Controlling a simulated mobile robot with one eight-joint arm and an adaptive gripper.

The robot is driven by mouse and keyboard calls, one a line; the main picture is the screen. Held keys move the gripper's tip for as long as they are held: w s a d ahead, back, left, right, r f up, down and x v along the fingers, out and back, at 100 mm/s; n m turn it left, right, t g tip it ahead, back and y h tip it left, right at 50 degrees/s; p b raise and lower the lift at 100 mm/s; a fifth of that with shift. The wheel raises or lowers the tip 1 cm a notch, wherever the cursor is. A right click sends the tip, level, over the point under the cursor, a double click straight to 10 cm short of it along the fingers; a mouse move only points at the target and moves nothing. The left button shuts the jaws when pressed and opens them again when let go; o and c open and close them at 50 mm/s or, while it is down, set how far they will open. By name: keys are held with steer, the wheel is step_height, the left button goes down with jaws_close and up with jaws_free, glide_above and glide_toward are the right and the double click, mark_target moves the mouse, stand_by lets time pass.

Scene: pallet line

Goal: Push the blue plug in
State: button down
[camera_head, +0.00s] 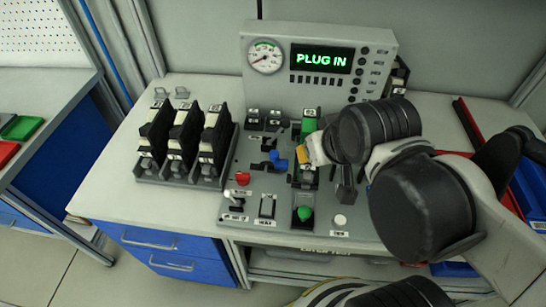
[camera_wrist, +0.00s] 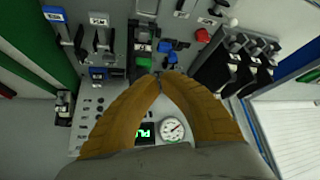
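The blue plug (camera_head: 278,160) is on the grey control panel (camera_head: 262,185), left of my gripper in the head view. It also shows in the wrist view (camera_wrist: 166,47), just beyond the fingertips, beside small dark and blue parts. I cannot tell how deep it sits in its socket. My gripper (camera_head: 305,157) hangs over the middle of the panel, partly hidden by my wrist. In the wrist view, its two tan fingers (camera_wrist: 160,76) meet at the tips with nothing visible between them. The display (camera_head: 322,58) reads "PLUG IN" in green.
A rack of black and white units (camera_head: 184,139) stands left of the panel. A green button (camera_head: 304,213), a red knob (camera_head: 242,178) and levers crowd the panel. A gauge (camera_head: 265,56) stands behind. A red-edged blue bin (camera_head: 528,182) lies right. The bench's left front is clear.

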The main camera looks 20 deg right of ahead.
steer(key=w+a+n+g+y+p, duration=0.1)
steer(key=w+a+n+g, duration=0.2)
steer(key=w, duration=0.6)
steer(key=n+g+y+p, duration=0.1)
steer(key=n+g+y, duration=0.1)
steer(key=n, duration=0.5)
glide_above(278, 162)
steer(key=w+a, duration=0.3)
steer(key=a, duration=0.1)
step_height(278, 162, down, 7)
steer(key=b+x, duration=0.1)
steer(key=x, duration=0.2)
steer(key=b+x, duration=0.1)
steer(key=x, duration=0.2)
steer(key=b+x, duration=0.1)
steer(key=x, duration=0.2)
steer(key=shift+w+f, duration=0.35)
steer(key=s+d, duration=0.1)
steer(key=s+d+b, duration=0.1)
steer(key=d, duration=0.1)
steer(key=shift+f, duration=0.25)
steer(key=shift+s, duration=0.1)
steer(key=d, duration=0.1)
steer(key=s+d, duration=0.1)
steer(key=d, duration=0.1)
steer(key=shift+s+d, duration=0.15)
